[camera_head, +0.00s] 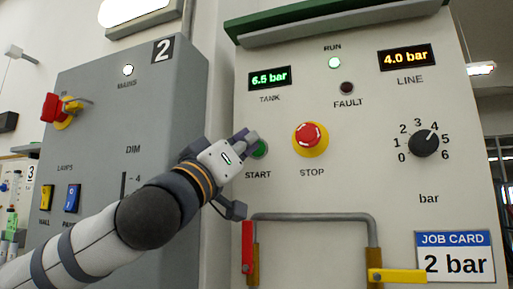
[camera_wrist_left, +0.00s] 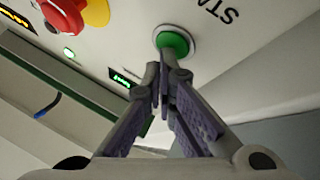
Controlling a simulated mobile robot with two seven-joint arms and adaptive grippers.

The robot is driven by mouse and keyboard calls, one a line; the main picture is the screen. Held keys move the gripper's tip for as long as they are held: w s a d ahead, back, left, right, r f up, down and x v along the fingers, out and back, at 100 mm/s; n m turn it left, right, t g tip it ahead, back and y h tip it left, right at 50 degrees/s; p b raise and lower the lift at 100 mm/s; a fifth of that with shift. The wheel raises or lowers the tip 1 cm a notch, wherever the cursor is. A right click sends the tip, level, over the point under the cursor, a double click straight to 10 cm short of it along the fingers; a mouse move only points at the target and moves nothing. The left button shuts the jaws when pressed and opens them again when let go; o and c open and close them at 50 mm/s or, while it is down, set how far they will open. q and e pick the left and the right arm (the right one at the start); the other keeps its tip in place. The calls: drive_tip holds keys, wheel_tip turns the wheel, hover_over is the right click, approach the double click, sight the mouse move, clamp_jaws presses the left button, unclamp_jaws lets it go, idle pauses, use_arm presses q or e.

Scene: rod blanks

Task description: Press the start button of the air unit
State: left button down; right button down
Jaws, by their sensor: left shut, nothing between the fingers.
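The green START button (camera_head: 260,149) is on the pale front of the air unit (camera_head: 290,195), partly hidden by my left gripper (camera_head: 244,138). In the left wrist view the button (camera_wrist_left: 174,43) shows as a green disc in a pale ring. My left gripper (camera_wrist_left: 158,68) is shut and empty, its tips close to the button's edge; I cannot tell whether they touch it. The RUN lamp (camera_head: 334,63) is lit and the FAULT lamp (camera_head: 347,88) is dark. The tank display (camera_head: 269,77) reads 6.5 bar. My right gripper is out of view.
The red STOP button (camera_head: 310,136) is right of START. A dial (camera_head: 424,144) points near 4; the line display (camera_head: 406,58) reads 4.0 bar. A job card (camera_head: 455,257) says 2 bar. Below are a pipe (camera_head: 312,217), a red lever (camera_head: 247,246) and a yellow lever (camera_head: 398,275). Grey cabinet (camera_head: 110,120) at left.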

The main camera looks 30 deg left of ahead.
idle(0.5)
use_arm(q)
drive_tip(key=shift+s+d, duration=0.1)
drive_tip(key=shift+s, duration=0.3)
drive_tip(key=shift+s+d+p, duration=0.1)
drive_tip(key=shift+s+p, duration=0.2)
drive_tip(key=shift+p, duration=0.05)
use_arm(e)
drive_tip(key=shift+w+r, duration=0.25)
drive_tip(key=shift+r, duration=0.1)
